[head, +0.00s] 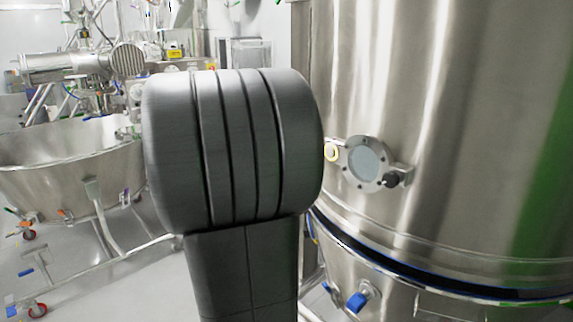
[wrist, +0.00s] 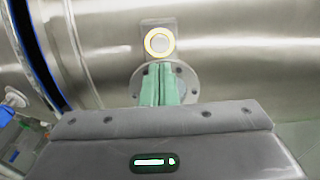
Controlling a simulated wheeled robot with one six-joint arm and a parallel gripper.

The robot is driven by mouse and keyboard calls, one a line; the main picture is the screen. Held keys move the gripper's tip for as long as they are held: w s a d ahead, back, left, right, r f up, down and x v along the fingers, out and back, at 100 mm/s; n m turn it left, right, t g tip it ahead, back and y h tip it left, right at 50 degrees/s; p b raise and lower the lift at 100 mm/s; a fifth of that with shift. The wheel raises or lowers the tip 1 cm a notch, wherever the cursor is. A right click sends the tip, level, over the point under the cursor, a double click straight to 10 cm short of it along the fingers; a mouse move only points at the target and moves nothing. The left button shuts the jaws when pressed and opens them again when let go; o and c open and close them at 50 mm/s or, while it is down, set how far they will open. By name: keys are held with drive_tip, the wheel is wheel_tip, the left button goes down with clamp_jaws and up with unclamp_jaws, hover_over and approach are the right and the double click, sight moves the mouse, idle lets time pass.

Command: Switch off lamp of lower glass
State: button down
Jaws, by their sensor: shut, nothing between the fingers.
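The lower sight glass (head: 367,162) is a round bolted window on the steel vessel. Its lamp button (head: 331,152), a round piece with a yellow ring, sits just left of it. In the wrist view the lamp button (wrist: 160,41) shows a lit-looking yellow ring on a small plate. My gripper (wrist: 160,70) has green fingers pressed together and empty. The fingertips overlap the sight glass flange (wrist: 190,80) in the picture, just below the lamp button. Whether they touch anything cannot be told. In the head view my arm hides the gripper.
The large steel vessel (head: 440,90) fills the right side. A blue-handled valve (head: 357,301) is low on the vessel. A wheeled steel bowl (head: 65,165) stands at the left, with open floor before it.

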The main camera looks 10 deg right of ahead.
drive_tip(key=p+x, duration=0.1)
drive_tip(key=x, duration=0.6)
drive_tip(key=shift+w+d+p, duration=0.2)
drive_tip(key=shift+d+p, duration=0.05)
drive_tip(key=shift+p, duration=0.05)
